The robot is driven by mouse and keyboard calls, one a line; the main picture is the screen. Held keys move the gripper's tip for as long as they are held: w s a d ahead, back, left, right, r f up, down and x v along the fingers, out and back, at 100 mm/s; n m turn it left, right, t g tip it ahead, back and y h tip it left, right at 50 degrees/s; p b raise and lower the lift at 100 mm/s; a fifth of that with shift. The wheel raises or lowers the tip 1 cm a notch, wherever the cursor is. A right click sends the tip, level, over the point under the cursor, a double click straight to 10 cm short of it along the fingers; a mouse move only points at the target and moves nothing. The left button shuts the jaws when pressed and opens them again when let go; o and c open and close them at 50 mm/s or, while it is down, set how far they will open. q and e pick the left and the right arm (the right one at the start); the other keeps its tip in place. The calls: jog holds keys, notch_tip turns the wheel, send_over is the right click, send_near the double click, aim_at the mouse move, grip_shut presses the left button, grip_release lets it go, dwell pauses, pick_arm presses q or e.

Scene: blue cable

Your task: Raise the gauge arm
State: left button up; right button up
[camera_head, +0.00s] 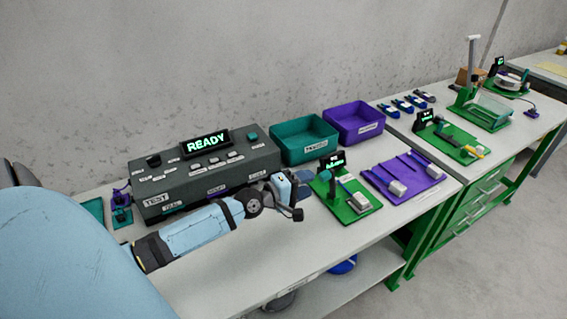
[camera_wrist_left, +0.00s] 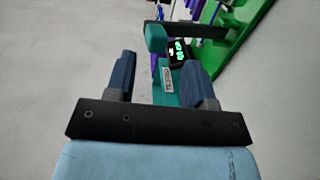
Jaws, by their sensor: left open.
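A small gauge station with a green base plate (camera_head: 352,205) stands on the bench just right of my left gripper (camera_head: 298,198). It has a black display (camera_head: 331,162) with green characters. I cannot make out its gauge arm clearly in the head view. In the left wrist view a teal block (camera_wrist_left: 155,38), a dark bar (camera_wrist_left: 198,30), a lit display (camera_wrist_left: 179,50) and a labelled teal part (camera_wrist_left: 166,92) show ahead of the gripper. My left gripper is open, and its two blue fingers (camera_wrist_left: 160,78) stand apart with the teal part showing between them. Whether they touch it is unclear.
A dark test box (camera_head: 205,175) reading READY stands behind my left arm. A teal bin (camera_head: 304,140) and a purple bin (camera_head: 353,123) stand at the back. A purple fixture plate (camera_head: 403,177) lies right of the gauge station. The bench front (camera_head: 290,250) is clear.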

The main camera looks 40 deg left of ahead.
pick_arm(q)
jog(key=v, duration=0.8)
jog(key=shift+b, duration=0.45)
pick_arm(e)
jog(key=shift+f, duration=0.3)
pick_arm(q)
jog(key=shift+s+f, duration=0.1)
jog(key=shift+s, duration=0.05)
